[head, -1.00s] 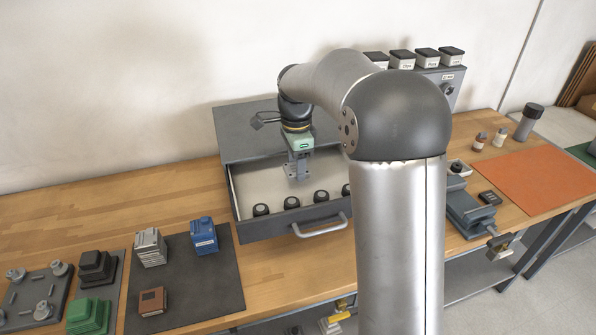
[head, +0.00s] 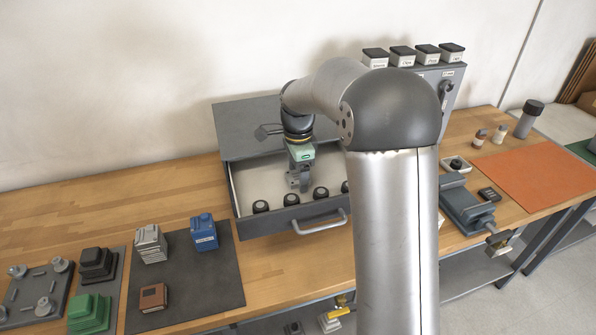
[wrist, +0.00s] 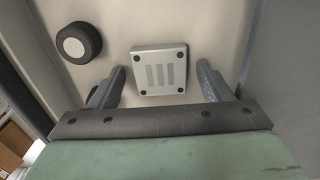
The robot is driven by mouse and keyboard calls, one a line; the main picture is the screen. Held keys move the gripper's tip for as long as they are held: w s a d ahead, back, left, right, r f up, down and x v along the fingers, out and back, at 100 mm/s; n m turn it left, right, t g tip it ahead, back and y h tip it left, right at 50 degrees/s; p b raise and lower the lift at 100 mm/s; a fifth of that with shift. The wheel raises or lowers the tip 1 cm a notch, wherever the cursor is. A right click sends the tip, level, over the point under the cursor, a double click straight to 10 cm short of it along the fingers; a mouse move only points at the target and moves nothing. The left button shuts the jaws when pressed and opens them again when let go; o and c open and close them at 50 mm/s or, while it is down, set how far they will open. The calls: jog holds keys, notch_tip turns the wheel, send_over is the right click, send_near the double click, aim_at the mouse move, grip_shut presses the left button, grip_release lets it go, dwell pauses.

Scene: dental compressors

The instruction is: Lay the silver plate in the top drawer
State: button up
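The silver plate (wrist: 160,68) is a small square with dark dots at its corners and slots in the middle. It lies over the pale floor of the open top drawer (head: 320,226) in the wrist view. My gripper (head: 299,184) is down inside the drawer. Its fingers (wrist: 162,76) stand on either side of the plate with a visible gap on each side, so it looks open. Whether the plate rests fully on the drawer floor is hard to tell. In the head view my gripper hides the plate.
Several round black-topped pieces (head: 291,199) stand along the drawer's front inside; one (wrist: 78,43) is close left of the plate in the wrist view. A dark mat (head: 190,285) with a blue item (head: 203,232) lies left. A grey vise (head: 465,207) stands right.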

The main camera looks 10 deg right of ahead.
aim_at(298, 176)
jog(key=shift+r, duration=0.1)
notch_tip(298, 176, up, 12)
jog(key=s+f+n, duration=0.4)
jog(key=s+n, duration=0.1)
jog(key=s, duration=0.5)
jog(key=s+f+n, duration=0.4)
jog(key=s+n, duration=0.2)
jog(key=s, duration=0.5)
jog(key=s+f+n, duration=0.4)
jog(key=s+n, duration=0.2)
jog(key=s, duration=0.4)
jog(key=shift+s+t+b, duration=0.25)
jog(key=shift+t+b, duration=0.1)
jog(key=shift+t, duration=0.05)
jog(key=shift+a+f, duration=0.1)
